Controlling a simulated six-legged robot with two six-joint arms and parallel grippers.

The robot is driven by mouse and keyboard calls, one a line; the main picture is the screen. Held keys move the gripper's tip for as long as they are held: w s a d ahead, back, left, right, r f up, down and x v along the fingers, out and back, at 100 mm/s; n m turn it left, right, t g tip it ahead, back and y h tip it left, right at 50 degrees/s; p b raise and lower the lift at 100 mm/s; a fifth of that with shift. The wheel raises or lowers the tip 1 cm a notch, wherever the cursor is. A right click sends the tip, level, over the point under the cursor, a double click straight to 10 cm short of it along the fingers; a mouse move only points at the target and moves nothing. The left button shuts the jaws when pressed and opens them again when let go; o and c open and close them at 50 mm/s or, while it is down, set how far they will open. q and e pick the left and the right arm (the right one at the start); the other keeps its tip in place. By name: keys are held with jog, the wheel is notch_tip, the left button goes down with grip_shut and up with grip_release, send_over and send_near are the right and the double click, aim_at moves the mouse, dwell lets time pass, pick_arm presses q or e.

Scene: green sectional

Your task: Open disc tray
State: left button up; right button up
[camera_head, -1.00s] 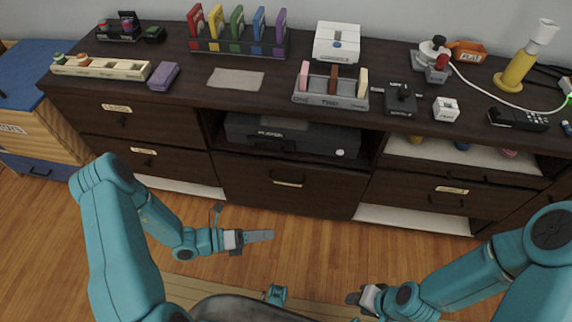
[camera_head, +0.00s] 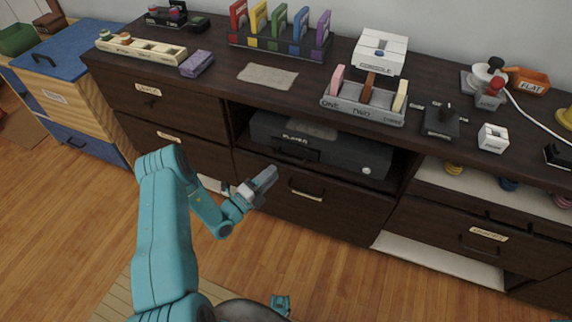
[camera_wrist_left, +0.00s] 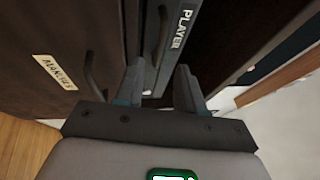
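The black disc player (camera_head: 345,158), lettered PLAYER, sits in the open shelf of the dark cabinet. A dark tray handle (camera_head: 295,152) shows on its front, left of centre. The player's front also shows in the left wrist view (camera_wrist_left: 185,28). The disc tray looks shut. My left gripper (camera_head: 268,180) is in front of the cabinet, just below and left of the player, not touching the handle. In the left wrist view my left fingers (camera_wrist_left: 158,80) are spread and empty, pointing towards the player's front.
A closed drawer with a handle (camera_head: 305,196) lies under the player. Its label and handle (camera_wrist_left: 92,75) stand close beside my fingers in the left wrist view. Game cases, a console (camera_head: 381,52) and a grey holder (camera_head: 362,105) stand on the cabinet top. The floor in front is clear.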

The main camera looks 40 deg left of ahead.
pick_arm(q)
jog(key=x, duration=0.6)
jog(key=shift+w+b, duration=0.2)
jog(key=shift+b, duration=0.15)
jog(key=shift+d, duration=0.1)
grip_shut()
